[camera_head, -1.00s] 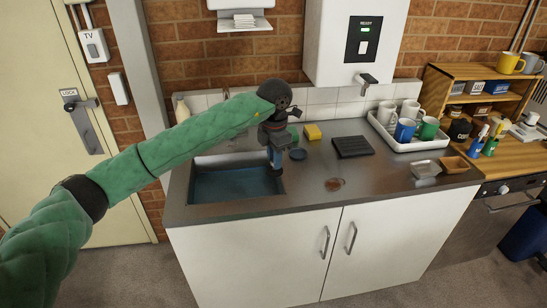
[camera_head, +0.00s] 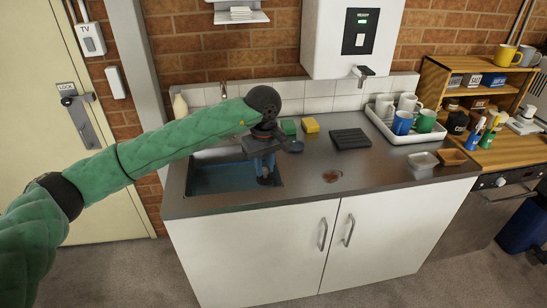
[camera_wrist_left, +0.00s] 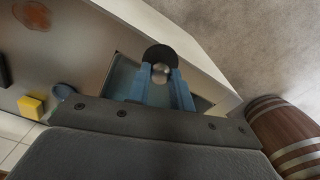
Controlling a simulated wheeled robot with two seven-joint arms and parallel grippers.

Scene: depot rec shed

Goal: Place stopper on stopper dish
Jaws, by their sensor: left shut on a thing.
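My left gripper (camera_head: 265,178) is over the right part of the sink (camera_head: 215,178), with its fingers pointing down. In the left wrist view its blue fingers (camera_wrist_left: 160,88) are shut on the stopper (camera_wrist_left: 160,54), a black disc with a silver knob. In the head view the stopper is mostly hidden by the fingers. The stopper dish (camera_head: 297,147), small, round and dark blue, is on the counter just right of and behind the gripper. It also shows in the left wrist view (camera_wrist_left: 62,91). My right gripper is not in view.
Behind the dish are a green block (camera_head: 288,127) and a yellow sponge (camera_head: 310,125). A black ribbed mat (camera_head: 350,139) and a white tray (camera_head: 410,137) of mugs are to the right. A brown patch (camera_head: 332,176) marks the front counter. A tap (camera_head: 224,90) stands behind the sink.

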